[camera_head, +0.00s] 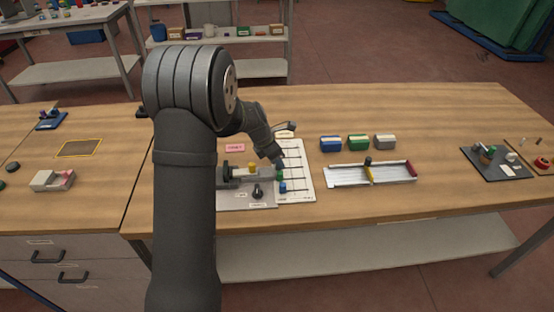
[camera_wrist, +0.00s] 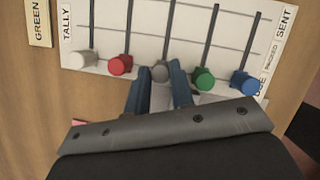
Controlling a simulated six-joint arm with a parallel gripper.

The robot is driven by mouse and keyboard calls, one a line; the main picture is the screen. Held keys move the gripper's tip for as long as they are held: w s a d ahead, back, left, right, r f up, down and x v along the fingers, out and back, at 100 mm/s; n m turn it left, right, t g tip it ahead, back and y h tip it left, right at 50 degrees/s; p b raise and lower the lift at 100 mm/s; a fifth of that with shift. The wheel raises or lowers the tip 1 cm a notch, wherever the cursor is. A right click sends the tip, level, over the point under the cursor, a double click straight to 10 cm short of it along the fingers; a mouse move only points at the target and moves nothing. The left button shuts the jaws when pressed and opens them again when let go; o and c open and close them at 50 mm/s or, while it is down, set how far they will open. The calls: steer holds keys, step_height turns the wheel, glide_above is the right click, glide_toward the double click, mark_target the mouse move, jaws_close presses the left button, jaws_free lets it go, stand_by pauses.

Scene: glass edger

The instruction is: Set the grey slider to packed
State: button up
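The pale slider board (camera_head: 303,182) lies on the bench beneath my gripper. In the wrist view its knobs form a row along the lower edge, with dark slots running up from them. The grey slider knob (camera_wrist: 160,74) is in the middle, between red (camera_wrist: 120,65) and green (camera_wrist: 203,79), at the near end of its slot. The "PACKED" label (camera_wrist: 271,55) is at the board's right side, below "SENT" (camera_wrist: 285,22). My gripper (camera_wrist: 160,68) has its blue fingertips on either side of the grey knob. Whether they touch it is unclear.
A white knob (camera_wrist: 83,60) and a blue knob (camera_wrist: 243,83) end the row. Grey equipment (camera_head: 245,190) stands left of the board. Blue, green and grey boxes (camera_head: 358,142) and a white rail fixture (camera_head: 385,173) stand to the right. Bench space beyond them is clear.

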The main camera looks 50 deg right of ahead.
jaws_close()
steer(key=shift+s+d, duration=1.45)
steer(key=o, duration=0.5)
jaws_free()
steer(key=v, duration=1.7)
steer(key=shift+a+r, duration=0.2)
